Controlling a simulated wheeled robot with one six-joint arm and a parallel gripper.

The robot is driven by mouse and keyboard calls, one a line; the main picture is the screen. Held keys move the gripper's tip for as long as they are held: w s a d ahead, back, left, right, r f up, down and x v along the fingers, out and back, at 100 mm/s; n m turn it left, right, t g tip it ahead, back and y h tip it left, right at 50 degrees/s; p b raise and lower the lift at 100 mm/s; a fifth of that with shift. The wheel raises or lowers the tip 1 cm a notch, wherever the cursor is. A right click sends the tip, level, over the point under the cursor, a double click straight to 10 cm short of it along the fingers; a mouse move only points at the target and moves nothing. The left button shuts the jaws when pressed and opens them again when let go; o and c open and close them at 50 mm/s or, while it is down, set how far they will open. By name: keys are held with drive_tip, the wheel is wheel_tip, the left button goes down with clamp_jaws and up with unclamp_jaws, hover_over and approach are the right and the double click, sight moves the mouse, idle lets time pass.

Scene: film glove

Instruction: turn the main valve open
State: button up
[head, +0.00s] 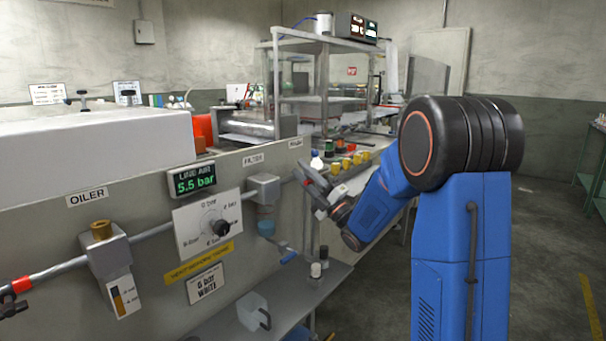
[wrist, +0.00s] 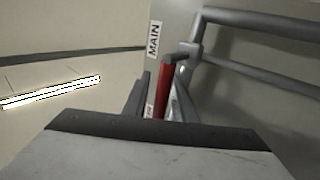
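The main valve's red lever (wrist: 164,92) shows in the wrist view below the MAIN label (wrist: 154,40), beside a grey pipe (wrist: 196,32). My gripper (wrist: 158,98) has its fingers apart, one on each side of the lever. A gap shows between the left finger and the lever; contact on the right side is unclear. The lever's near end is hidden behind the gripper body. In the head view my gripper (head: 314,184) is at the far end of the panel, below the small label there (head: 296,143), and mostly hides the valve.
The panel carries a filter (head: 263,190), a dial plate (head: 208,225), an oiler (head: 104,250) and a display reading 5.5 bar (head: 192,182). A shelf (head: 285,300) with a jug (head: 253,312) lies below. Yellow-topped items (head: 347,164) stand behind my gripper. Floor at right is clear.

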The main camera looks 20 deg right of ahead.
idle(0.3)
drive_tip(key=w+d+r+m+h, duration=0.1)
drive_tip(key=m+h, duration=0.3)
drive_tip(key=m, duration=0.3)
drive_tip(key=w+d+r+m+h, duration=0.1)
drive_tip(key=d+m+h, duration=0.1)
drive_tip(key=m+h, duration=0.2)
drive_tip(key=d+r+m+h, duration=0.1)
drive_tip(key=m+h, duration=0.4)
drive_tip(key=m, duration=0.5)
drive_tip(key=shift+w+d+r+g, duration=0.15)
drive_tip(key=shift+w+g, duration=0.15)
drive_tip(key=shift+w, duration=0.1)
drive_tip(key=s+d+m+g, duration=0.15)
drive_tip(key=s+m, duration=0.25)
drive_tip(key=s, duration=1.3)
drive_tip(key=s+a+f+g, duration=0.1)
drive_tip(key=s+f+g, duration=0.3)
drive_tip(key=s+f, duration=0.4)
drive_tip(key=s+a+f+g+h, duration=0.1)
drive_tip(key=s+a+f+g, duration=0.1)
drive_tip(key=s+f+g, duration=0.3)
drive_tip(key=shift+s+a+f+m+h, duration=0.3)
drive_tip(key=shift+s+f, duration=1.3)
drive_tip(key=shift+s, duration=0.65)
drive_tip(key=shift+d+g, duration=0.1)
drive_tip(key=shift+g, duration=0.15)
drive_tip(key=shift+c, duration=0.7)
